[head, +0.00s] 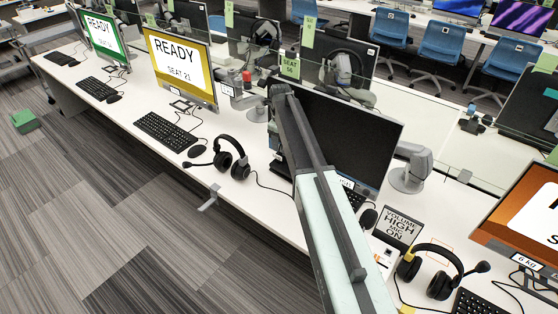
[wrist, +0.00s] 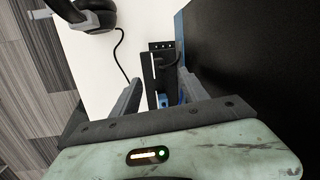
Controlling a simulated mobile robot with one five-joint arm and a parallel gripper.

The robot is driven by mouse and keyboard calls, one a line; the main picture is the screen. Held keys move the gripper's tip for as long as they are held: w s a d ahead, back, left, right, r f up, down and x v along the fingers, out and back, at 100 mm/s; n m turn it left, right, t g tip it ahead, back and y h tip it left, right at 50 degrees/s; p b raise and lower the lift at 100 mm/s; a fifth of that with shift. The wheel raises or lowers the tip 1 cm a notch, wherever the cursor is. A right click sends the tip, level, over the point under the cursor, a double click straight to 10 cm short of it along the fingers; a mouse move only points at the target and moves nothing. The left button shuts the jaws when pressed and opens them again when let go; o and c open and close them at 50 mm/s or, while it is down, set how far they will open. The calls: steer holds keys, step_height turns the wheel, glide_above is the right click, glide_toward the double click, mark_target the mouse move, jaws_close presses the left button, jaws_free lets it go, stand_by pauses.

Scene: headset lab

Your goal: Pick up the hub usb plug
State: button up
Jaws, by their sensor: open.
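My gripper (wrist: 158,84) is open in the wrist view, with its two grey fingers apart. Between and beyond the fingers is a narrow black upright piece with a row of small holes on top, which looks like the hub (wrist: 161,46). A black cable (wrist: 172,60) loops at its right side. A small blue part (wrist: 163,99) shows low between the fingers; I cannot tell whether it is the usb plug. Nothing is visibly held. In the head view my arm covers this spot, and I cannot make out the hub or plug there.
A dark monitor (head: 338,128) stands close to the right of my gripper and also shows in the wrist view (wrist: 255,60). A black headset (head: 228,160) lies on the white desk (head: 225,118) to the left, its cable trailing right. Keyboards, mice and more monitors line the desk.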

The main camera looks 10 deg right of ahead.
mark_target(279, 153)
steer(key=f+b, duration=0.5)
steer(key=w+f+b, duration=0.1)
steer(key=f+b, duration=0.1)
steer(key=f, duration=0.1)
steer(key=shift+b, duration=0.35)
steer(key=shift+r, duration=0.2)
jaws_close()
